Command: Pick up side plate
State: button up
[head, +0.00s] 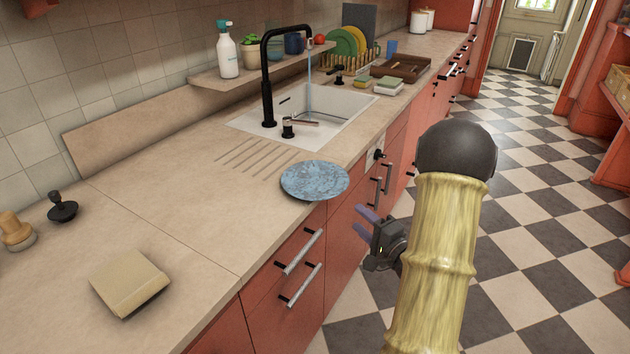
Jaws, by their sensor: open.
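The side plate (315,180) is a round, flat plate with a mottled blue-grey surface. It lies on the countertop near the front edge, just in front of the sink. My gripper (366,238) is open and empty, off the counter's front edge. It is below and to the right of the plate in the picture, apart from it. My arm hides part of the floor and cabinet fronts.
The sink (335,107) with a black faucet (266,85) lies behind the plate. A folded cloth (130,284) and a black stopper-like item (62,207) are at left. Drawer handles (300,252) stick out below the counter. The checkered floor (540,220) is clear at right.

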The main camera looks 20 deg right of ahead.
aim_at(333, 190)
jog(key=x, duration=0.8)
jog(key=x, duration=0.3)
jog(key=p+x, duration=0.1)
jog(key=x, duration=0.1)
jog(key=shift+w+d, duration=0.1)
jog(key=shift+d, duration=0.15)
jog(key=shift+c, duration=0.3)
grip_shut()
